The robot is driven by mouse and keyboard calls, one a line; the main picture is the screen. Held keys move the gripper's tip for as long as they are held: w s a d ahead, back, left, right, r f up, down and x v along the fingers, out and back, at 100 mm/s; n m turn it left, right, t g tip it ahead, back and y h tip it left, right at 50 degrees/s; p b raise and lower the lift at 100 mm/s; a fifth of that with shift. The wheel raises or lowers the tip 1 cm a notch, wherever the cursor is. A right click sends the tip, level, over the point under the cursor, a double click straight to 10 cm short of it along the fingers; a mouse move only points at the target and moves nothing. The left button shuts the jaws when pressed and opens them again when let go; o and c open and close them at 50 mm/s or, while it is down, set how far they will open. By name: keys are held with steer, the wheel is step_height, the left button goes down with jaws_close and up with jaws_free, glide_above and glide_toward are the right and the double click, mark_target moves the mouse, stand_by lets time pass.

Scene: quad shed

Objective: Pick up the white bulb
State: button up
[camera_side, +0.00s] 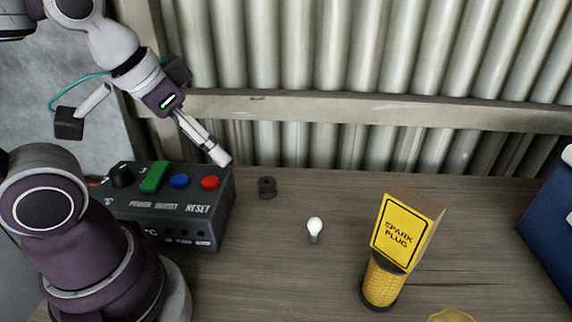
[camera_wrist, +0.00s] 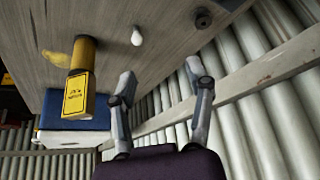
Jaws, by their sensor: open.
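The white bulb (camera_side: 315,226) stands on the wooden table, with its white globe up and a dark base below, between the control box and the spark plug box. It also shows in the wrist view (camera_wrist: 136,37), at the top, beyond my fingers. My gripper (camera_side: 221,158) is in the air above the back of the table, up and to the left of the bulb in the side view. In the wrist view my gripper (camera_wrist: 160,70) has its two fingers spread apart with nothing between them. The bulb is clear of the fingers.
A dark control box (camera_side: 190,215) with coloured buttons stands left of the bulb. A small dark round part (camera_side: 267,187) lies behind it. A blue case (camera_side: 552,225) is at far right. A corrugated wall (camera_side: 380,55) closes the back.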

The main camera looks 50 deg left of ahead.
steer(key=n+g, duration=0.6)
steer(key=n, duration=1.3)
glide_above(314, 230)
steer(key=f, duration=0.7)
steer(key=w+f, duration=0.1)
steer(key=f, duration=0.2)
steer(key=shift+a+f, duration=0.25)
steer(key=shift+a, duration=0.15)
steer(key=shift+n, duration=0.4)
step_height(314, 230, down, 10)
steer(key=shift+f, duration=0.2)
steer(key=c, duration=0.8)
